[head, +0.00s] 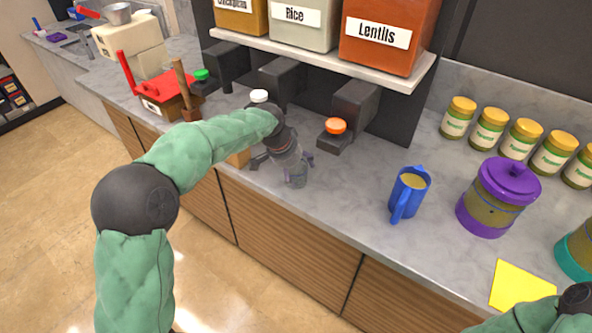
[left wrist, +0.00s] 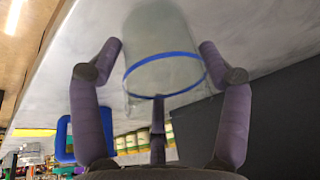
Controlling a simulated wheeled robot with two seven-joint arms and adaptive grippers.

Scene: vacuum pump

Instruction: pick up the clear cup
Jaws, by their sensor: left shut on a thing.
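The clear cup (head: 297,172) is see-through and stands near the front edge of the counter, below the dispensers. In the left wrist view the cup (left wrist: 165,62) shows a blue rim and sits between the purple fingers. My left gripper (head: 285,160) is shut on the cup from above and hides part of it. I cannot tell whether the cup's base touches the counter. My right gripper is out of view; only part of my right arm shows at the lower right corner.
The grey counter (head: 345,230) is bare just right of the cup. A blue mug (head: 410,190), a purple-lidded jar (head: 490,205) and a yellow sheet (head: 521,286) lie further right. Dispensers with orange (head: 335,126) and white knobs stand behind. Several yellow-lidded jars line the wall.

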